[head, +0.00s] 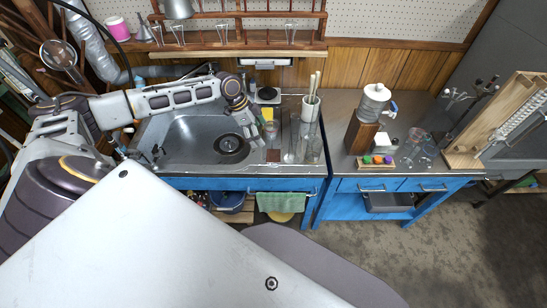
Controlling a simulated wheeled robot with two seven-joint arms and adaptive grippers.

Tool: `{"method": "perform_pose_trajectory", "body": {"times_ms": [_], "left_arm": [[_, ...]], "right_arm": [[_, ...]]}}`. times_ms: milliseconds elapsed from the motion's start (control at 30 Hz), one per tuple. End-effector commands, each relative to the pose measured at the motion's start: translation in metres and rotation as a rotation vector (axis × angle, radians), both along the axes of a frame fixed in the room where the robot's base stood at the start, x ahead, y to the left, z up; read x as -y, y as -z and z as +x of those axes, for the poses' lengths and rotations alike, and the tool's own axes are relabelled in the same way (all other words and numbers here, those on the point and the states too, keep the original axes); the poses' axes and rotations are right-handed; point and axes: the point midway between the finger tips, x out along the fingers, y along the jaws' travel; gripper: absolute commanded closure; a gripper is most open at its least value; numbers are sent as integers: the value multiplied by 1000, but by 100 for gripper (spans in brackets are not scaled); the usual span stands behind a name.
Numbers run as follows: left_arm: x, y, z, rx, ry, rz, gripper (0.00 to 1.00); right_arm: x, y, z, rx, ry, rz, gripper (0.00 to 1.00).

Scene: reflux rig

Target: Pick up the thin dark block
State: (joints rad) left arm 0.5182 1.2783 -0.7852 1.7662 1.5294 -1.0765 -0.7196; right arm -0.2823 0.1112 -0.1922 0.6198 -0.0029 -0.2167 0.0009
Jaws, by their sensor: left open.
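A small flat dark reddish-brown block (273,155) lies on the steel counter by the sink's right front corner; it looks like the thin dark block. My left gripper (256,139) points down just left of and behind it, over the right side of the sink. Its fingers are apart with nothing seen between them. I cannot tell its exact height above the counter. My right gripper is not in view.
The sink basin (190,137) lies left of the block. Clear glassware (308,148) and a white holder with sticks (310,108) stand close on its right. Farther right are a dispenser (373,103) on a brown wooden stand (360,137) and coloured knobs (377,160).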

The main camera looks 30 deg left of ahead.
Motion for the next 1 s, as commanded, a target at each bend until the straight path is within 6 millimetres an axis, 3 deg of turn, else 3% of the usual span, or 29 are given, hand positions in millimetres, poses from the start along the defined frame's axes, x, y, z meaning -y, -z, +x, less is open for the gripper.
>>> {"method": "perform_pose_trajectory", "body": {"times_ms": [267,600,1000], "left_arm": [[3,6,1,-1,0,0,9],[15,40,8,-2,1,-1,9],[28,77,16,0,1,0,9]], "right_arm": [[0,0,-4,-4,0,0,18],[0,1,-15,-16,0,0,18],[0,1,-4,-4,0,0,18]]}}
